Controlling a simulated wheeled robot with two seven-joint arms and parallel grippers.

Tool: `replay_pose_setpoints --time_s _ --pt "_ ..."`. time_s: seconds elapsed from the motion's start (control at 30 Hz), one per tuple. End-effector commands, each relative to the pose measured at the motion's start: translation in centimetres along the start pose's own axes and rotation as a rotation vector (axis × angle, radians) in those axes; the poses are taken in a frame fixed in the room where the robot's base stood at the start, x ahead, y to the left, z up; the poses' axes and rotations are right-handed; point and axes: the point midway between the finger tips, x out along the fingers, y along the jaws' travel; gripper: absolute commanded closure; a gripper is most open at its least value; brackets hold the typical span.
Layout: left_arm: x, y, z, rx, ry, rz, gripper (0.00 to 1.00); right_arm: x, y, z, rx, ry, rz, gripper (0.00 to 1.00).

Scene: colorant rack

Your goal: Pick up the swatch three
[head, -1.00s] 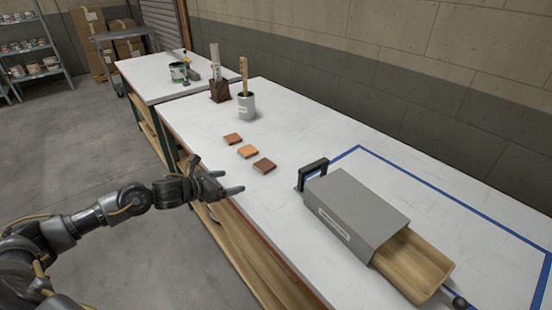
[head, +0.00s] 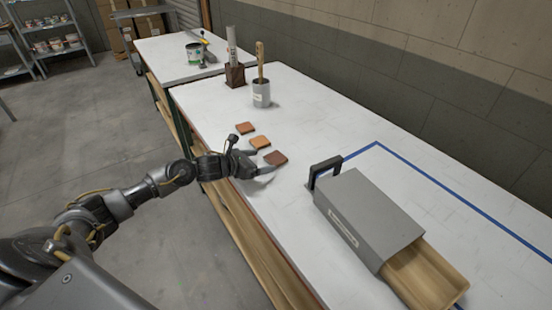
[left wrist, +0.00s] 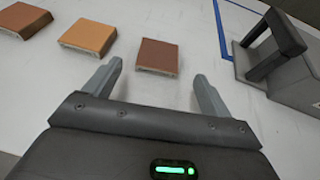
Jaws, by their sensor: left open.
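Three small square swatches lie in a row on the white bench; I see no numbers on them. The nearest is a dark reddish-brown swatch (head: 275,158), which also shows in the left wrist view (left wrist: 157,55). The middle one is an orange-brown swatch (head: 260,142), and the farthest is a reddish-brown swatch (head: 245,128). My left gripper (head: 268,172) is open and empty at the bench's left edge. In the left wrist view its fingers (left wrist: 155,85) point toward the dark swatch, which lies just beyond and between the fingertips, apart from them. My right gripper is not visible.
A grey box (head: 370,217) with a black handle (head: 325,168) and open wooden drawer (head: 425,275) stands right of the swatches, near blue tape (head: 445,190). A grey cup with a brush (head: 262,95) and a brown block (head: 235,75) stand behind. The bench between is clear.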

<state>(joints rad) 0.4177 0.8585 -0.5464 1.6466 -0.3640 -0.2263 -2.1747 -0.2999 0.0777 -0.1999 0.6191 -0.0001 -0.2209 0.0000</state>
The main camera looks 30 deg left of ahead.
Motion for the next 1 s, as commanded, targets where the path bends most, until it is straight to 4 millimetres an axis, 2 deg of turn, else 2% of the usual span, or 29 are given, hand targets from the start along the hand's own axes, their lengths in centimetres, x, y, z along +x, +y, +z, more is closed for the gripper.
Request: replay_pose_setpoints --time_s 0.17,0.33,0.5,0.8,1.0 --pt "0.6 0.0 0.2 -0.004 0.000 0.000 0.16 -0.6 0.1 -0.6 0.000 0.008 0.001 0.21" --pt "2.9 0.2 0.3 -0.006 0.000 0.001 0.16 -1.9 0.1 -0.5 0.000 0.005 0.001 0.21" --pt "4.7 0.3 0.1 -0.003 0.000 0.002 0.16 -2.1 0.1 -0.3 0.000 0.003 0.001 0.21" --pt "5.1 0.3 -0.1 -0.001 0.000 0.002 0.16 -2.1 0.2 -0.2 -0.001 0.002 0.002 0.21" --pt "5.0 0.3 -0.1 -0.001 0.000 0.002 0.43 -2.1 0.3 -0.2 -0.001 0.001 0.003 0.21"
